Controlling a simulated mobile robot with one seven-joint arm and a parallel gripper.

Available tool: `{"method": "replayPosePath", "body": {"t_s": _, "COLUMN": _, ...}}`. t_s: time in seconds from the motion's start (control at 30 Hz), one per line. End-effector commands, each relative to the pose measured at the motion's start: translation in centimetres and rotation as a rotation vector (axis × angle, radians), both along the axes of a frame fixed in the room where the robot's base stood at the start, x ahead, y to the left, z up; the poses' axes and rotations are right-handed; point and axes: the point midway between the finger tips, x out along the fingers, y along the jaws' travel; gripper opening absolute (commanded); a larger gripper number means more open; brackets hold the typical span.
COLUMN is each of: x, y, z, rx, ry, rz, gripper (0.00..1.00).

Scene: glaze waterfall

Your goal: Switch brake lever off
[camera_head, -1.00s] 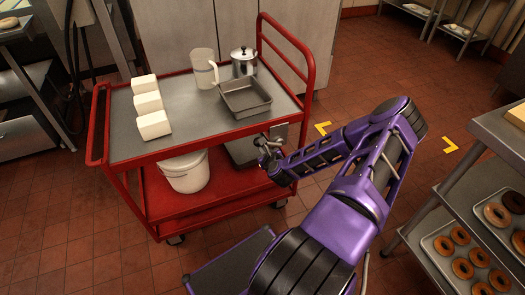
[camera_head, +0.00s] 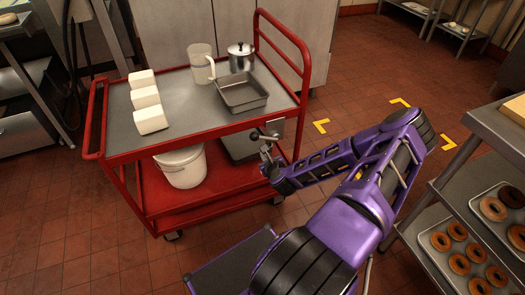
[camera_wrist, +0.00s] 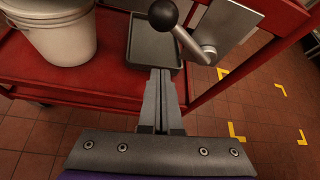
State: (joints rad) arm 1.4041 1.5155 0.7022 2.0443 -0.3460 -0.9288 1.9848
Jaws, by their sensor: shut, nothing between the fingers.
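The brake lever (camera_head: 266,134) is a grey metal arm with a dark ball knob, on a plate at the right end of the red cart (camera_head: 210,137). In the wrist view, the lever (camera_wrist: 188,38) has its ball at the upper left and its pivot at the lower right on the metal plate (camera_wrist: 232,22). My gripper (camera_wrist: 161,72) is shut and empty. Its fingertips are just below the lever in that view, and I see no clear contact. In the head view, my gripper (camera_head: 266,157) is beside the cart's right end, below the knob.
The cart top holds white blocks (camera_head: 145,98), a clear pitcher (camera_head: 201,64), a metal pot (camera_head: 241,57) and a baking pan (camera_head: 242,93). A white bucket (camera_head: 183,167) stands on its lower shelf. A rack with doughnut trays (camera_head: 440,222) stands at right.

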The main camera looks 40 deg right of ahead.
Motion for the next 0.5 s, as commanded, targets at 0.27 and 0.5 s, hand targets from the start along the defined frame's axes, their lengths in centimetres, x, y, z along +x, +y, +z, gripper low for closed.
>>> {"method": "replayPosePath", "body": {"t_s": 0.27, "x": -3.8, "y": 1.0, "z": 2.2, "rx": 0.000, "ry": 0.000, "rz": -0.001, "gripper": 0.00}}
{"method": "replayPosePath", "body": {"t_s": 0.5, "x": -4.5, "y": 1.3, "z": 2.5, "rx": -0.001, "ry": 0.000, "rz": -0.001, "gripper": 0.00}}
